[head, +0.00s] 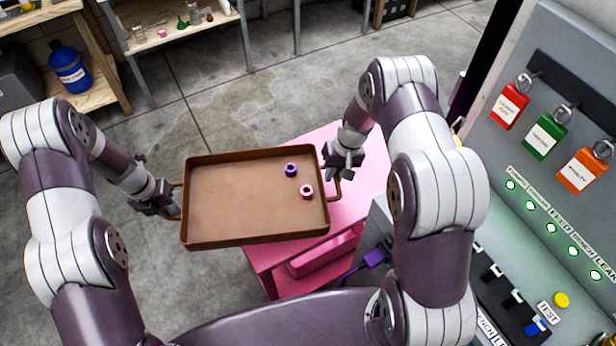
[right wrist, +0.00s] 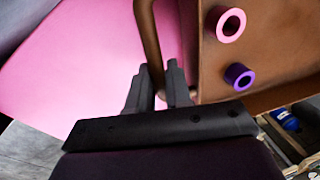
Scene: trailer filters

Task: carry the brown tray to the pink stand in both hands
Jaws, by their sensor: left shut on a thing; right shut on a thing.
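The brown tray (head: 240,205) is held up between my two grippers in the head view, with a wire handle on each short side. A purple ring (head: 291,169) and a pink ring (head: 307,192) lie in its right part. My left gripper (head: 172,203) is shut on the left handle. My right gripper (head: 338,178) is shut on the right handle; the right wrist view shows its fingers (right wrist: 160,88) around the handle bar (right wrist: 148,45). The pink stand (head: 362,205) is below and to the right; the tray's right part overlaps it in view. I cannot tell the height gap.
A grey control panel (head: 545,165) with colored tags, lights and buttons stands close at the right. A purple object (head: 373,259) sits by the stand's front. Wooden shelves with a blue jug (head: 70,68) and a workbench are at the back left. The concrete floor (head: 220,90) between is clear.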

